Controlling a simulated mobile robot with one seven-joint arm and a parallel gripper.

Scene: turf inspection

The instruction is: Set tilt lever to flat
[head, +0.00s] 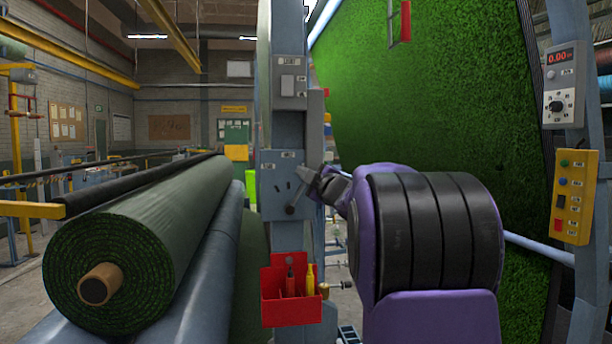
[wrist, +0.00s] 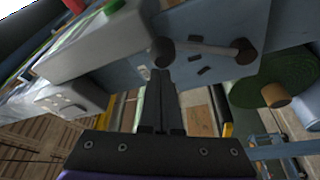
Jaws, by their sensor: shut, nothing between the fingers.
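In the wrist view the lever (wrist: 205,48) runs across the box face, with a dark rounded piece at each end. Dark slots mark the box face beside it; its labels are too small to read. My gripper (head: 316,181) is at the right edge of the box, by the lever's upper end. In the wrist view my gripper (wrist: 160,76) has its fingers together, empty, with tips just below the lever's left end. I cannot tell whether they touch it.
A red tool holder (head: 291,308) hangs below the box. A large turf roll (head: 140,240) lies to the left. A green turf sheet (head: 440,90) hangs at the right, beside a yellow button panel (head: 573,197) and a dial box (head: 562,88) reading 0.00.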

